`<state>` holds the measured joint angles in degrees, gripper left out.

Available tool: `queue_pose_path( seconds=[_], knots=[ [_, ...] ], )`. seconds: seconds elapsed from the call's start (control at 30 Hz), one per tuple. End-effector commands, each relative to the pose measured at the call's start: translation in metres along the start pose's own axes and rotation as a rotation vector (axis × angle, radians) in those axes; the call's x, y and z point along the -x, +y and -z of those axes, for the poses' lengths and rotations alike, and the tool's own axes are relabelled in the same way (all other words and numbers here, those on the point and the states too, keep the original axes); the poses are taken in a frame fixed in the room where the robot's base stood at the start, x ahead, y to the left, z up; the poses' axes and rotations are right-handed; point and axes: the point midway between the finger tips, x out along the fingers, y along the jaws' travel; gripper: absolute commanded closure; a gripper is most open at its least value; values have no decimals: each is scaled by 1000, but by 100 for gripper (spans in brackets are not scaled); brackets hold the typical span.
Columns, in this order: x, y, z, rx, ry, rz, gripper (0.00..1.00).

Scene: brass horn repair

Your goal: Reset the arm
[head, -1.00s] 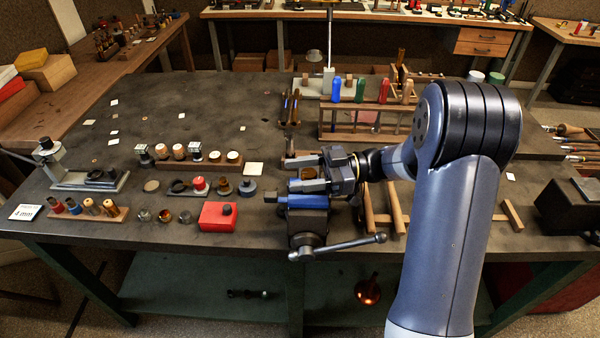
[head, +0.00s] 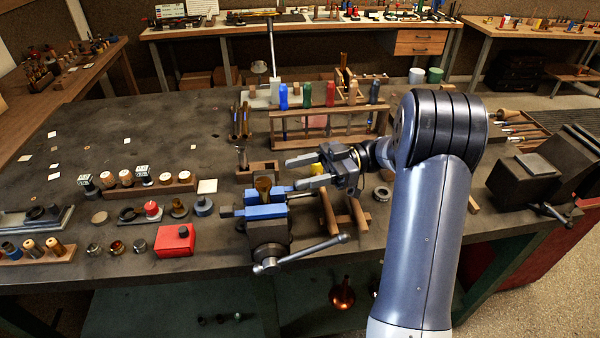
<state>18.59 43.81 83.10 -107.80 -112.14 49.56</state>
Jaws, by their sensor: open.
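My gripper (head: 290,172) is open, its two fingers pointing left above the workbench. My arm reaches in from the lower right.
A wooden rack (head: 330,128) with coloured-handled tools stands behind my gripper. A red box (head: 174,241) and small parts lie left of the vise. A dark vise (head: 525,182) stands at the right. The bench's far left is mostly clear.

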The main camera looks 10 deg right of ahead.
Motion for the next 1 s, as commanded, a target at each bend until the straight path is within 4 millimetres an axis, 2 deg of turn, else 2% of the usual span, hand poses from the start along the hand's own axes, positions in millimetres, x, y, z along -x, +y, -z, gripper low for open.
queue_pose_path(
  seconds=[0.17,0.27,0.7,0.9,1.0],
  knots=[
    [-5,0,1,-1,1,1,47],
    [-16,0,1,-2,1,2,47],
    [-92,-1,2,-3,1,3,47],
    [-109,0,1,-1,0,1,47],
    [-109,0,0,-1,0,-11,47]
  ],
)
